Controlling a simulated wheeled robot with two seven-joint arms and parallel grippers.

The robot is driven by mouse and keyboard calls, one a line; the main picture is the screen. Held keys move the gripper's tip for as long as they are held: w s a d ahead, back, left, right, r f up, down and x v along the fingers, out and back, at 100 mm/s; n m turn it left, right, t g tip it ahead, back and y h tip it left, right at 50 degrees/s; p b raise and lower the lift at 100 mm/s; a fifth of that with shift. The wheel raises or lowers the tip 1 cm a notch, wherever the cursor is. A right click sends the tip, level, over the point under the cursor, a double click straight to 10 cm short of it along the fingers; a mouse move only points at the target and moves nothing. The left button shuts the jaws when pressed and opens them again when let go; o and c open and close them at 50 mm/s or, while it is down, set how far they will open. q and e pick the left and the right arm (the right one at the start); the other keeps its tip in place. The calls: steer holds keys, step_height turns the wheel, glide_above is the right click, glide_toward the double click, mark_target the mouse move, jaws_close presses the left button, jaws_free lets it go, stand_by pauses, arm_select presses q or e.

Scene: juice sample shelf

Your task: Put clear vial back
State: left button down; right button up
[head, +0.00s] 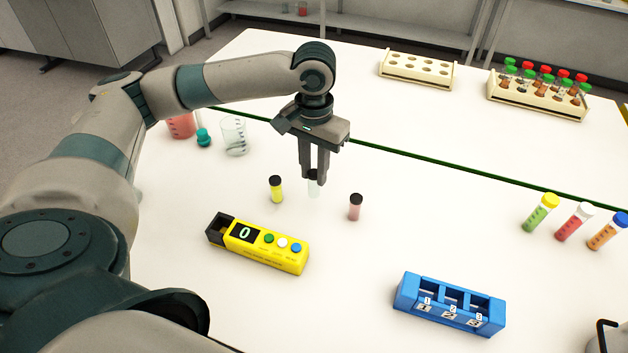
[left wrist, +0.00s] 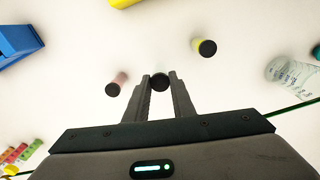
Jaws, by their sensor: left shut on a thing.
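The clear vial (head: 313,189) is pale and upright between the yellow vial (head: 276,189) and the pink vial (head: 355,207). My left gripper (head: 314,179) points down and is shut on the clear vial near its top. In the left wrist view its black cap (left wrist: 159,82) sits between the two fingertips. I cannot tell whether its base touches the table. The yellow and pink vials stand upright with dark caps, apart from my fingers. My right gripper does not show.
A yellow box with buttons and a display reading 0 (head: 262,249) lies in front. A blue rack with numbered slots (head: 449,304) is at the front right. A beaker (head: 234,137) stands at the left, racks (head: 417,70) at the back, and capped tubes (head: 540,213) at the right.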

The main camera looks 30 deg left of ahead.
mark_target(314, 173)
arm_select(q)
steer(key=shift+f+p, duration=0.55)
steer(key=shift+f, duration=1.45)
steer(key=shift+f, duration=0.1)
steer(key=c, duration=1.5)
jaws_free()
